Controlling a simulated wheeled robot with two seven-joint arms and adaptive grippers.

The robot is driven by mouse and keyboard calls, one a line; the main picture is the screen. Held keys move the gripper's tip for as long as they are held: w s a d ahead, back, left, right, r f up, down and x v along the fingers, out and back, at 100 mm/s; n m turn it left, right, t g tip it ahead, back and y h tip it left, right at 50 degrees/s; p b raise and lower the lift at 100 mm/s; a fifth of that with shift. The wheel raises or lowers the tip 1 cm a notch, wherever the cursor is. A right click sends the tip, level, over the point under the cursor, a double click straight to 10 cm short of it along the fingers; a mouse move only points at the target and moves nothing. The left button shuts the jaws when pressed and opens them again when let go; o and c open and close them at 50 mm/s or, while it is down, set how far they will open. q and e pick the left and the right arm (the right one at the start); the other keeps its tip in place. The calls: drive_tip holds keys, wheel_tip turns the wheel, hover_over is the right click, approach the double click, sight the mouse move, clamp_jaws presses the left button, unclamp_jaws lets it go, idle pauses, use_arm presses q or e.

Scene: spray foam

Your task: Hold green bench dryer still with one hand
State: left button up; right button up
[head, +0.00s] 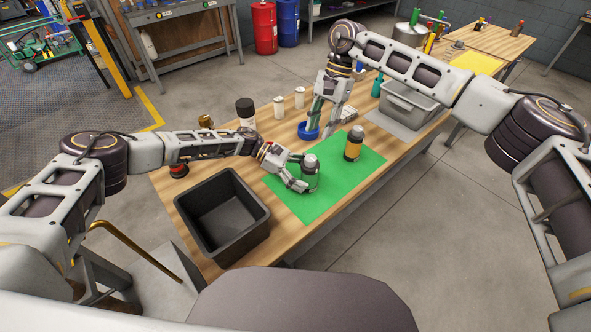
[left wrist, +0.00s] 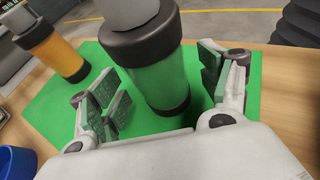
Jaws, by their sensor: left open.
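The green bench dryer (left wrist: 160,78) is a green cylinder with a black collar, a black base ring and a grey top. It stands on the green mat (head: 338,182). In the head view its grey top (head: 310,161) shows while my left gripper (head: 301,182) partly hides its body. My left gripper (left wrist: 165,95) is open, with one finger on each side of the dryer; gaps show between the pads and its body in the left wrist view. My right gripper (head: 322,126) points down beside the blue dish (head: 307,131), its fingers apart with nothing seen between them.
A black bin (head: 222,216) sits at the table's near left. A grey tray (head: 408,104) is at the far right. White bottles (head: 279,107) and a dark-capped bottle (head: 245,112) stand along the back edge.

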use_arm(q)
drive_tip(key=shift+x, duration=1.05)
drive_tip(key=shift+c, duration=0.4)
